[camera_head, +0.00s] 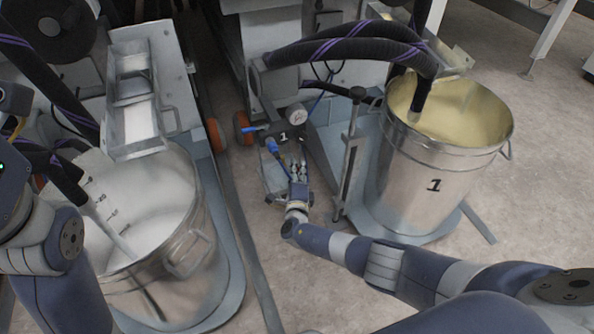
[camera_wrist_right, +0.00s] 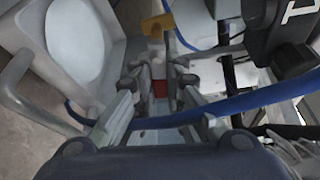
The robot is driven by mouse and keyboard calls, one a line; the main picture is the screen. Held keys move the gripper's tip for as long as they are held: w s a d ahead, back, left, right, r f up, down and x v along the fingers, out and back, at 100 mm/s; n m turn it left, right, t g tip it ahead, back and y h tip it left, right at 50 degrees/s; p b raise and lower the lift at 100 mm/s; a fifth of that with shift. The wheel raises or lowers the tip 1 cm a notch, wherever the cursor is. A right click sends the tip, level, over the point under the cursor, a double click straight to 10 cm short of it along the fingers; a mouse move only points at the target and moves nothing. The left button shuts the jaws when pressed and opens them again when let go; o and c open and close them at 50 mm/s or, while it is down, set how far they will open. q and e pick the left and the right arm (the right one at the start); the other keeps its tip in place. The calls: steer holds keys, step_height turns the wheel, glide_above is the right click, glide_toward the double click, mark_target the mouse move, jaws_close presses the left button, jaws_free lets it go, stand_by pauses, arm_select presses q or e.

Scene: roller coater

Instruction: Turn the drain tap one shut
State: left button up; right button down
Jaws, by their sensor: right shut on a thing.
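My right gripper (camera_head: 297,170) reaches in to the low pipework beside the plate marked 1 (camera_head: 284,137), between the two buckets. In the right wrist view its fingers (camera_wrist_right: 160,88) are closed around a small red piece (camera_wrist_right: 160,90), which seems to be the handle of drain tap one. The fingers hide most of the tap, so its exact turn cannot be told. A yellow part (camera_wrist_right: 157,25) shows just beyond the fingertips. My left arm stands at the left edge of the head view; its gripper does not show.
A steel bucket marked 1 (camera_head: 420,182) with yellowish liquid stands to the right. A bucket with white liquid (camera_head: 150,205) stands to the left. A blue hose (camera_wrist_right: 235,106) crosses close to the right fingers. An upright metal post (camera_head: 350,160) stands just right of the gripper.

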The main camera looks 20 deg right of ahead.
steer(key=shift+r+n, duration=0.1)
steer(key=shift+n, duration=0.3)
steer(key=c, duration=1.6)
jaws_free()
steer(key=shift+s, duration=0.15)
steer(key=v, duration=1.1)
steer(key=shift+s+a, duration=0.2)
steer(key=shift+s, duration=0.15)
